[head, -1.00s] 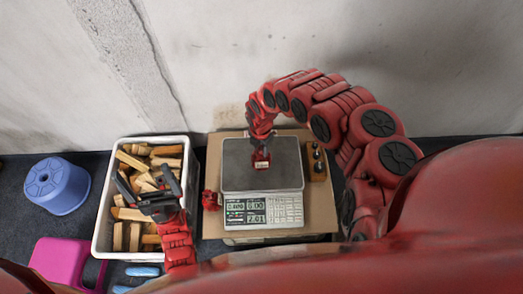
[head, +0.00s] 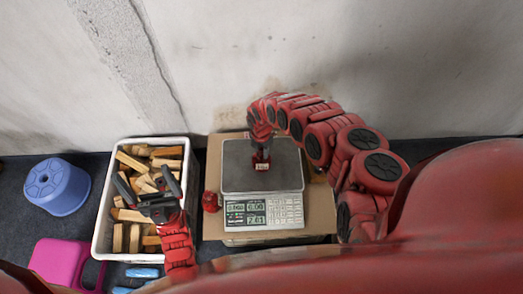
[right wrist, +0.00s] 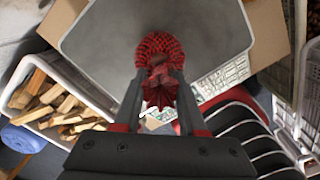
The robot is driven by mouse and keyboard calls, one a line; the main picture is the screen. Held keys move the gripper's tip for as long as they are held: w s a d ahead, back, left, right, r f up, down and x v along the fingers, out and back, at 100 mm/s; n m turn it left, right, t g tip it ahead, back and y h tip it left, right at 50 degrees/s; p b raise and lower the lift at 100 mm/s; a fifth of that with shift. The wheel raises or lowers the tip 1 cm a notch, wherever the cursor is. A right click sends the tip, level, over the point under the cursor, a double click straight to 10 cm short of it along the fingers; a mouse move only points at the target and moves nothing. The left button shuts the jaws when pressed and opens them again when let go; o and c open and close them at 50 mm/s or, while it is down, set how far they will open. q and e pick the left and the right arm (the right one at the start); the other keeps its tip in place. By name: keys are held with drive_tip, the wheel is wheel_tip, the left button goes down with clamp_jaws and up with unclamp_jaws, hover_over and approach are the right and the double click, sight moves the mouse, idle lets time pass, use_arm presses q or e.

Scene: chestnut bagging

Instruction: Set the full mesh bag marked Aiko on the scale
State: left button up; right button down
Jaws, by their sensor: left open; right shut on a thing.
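A red mesh bag (head: 261,163) with a small white tag is over the scale's grey platter (head: 240,180); the tag's name is too small to read. My right gripper (head: 262,148) is shut on the bag's gathered neck. In the right wrist view the bag's full round body (right wrist: 160,45) shows beyond the fingertips (right wrist: 156,88), against the platter. I cannot tell whether it touches the platter. The scale's display (head: 244,213) is lit. My left gripper (head: 150,187) is open and empty above the crate of wood.
A white crate (head: 98,232) of split wood stands left of the scale. A second red bundle (head: 210,201) lies on the cardboard (head: 212,165) beside the scale. A blue stool (head: 57,186) and a pink stool (head: 62,262) stand at the left. A concrete wall (head: 320,70) rises behind.

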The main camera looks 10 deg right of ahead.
drive_tip(key=shift+f, duration=0.1)
drive_tip(key=c, duration=0.5)
unclamp_jaws()
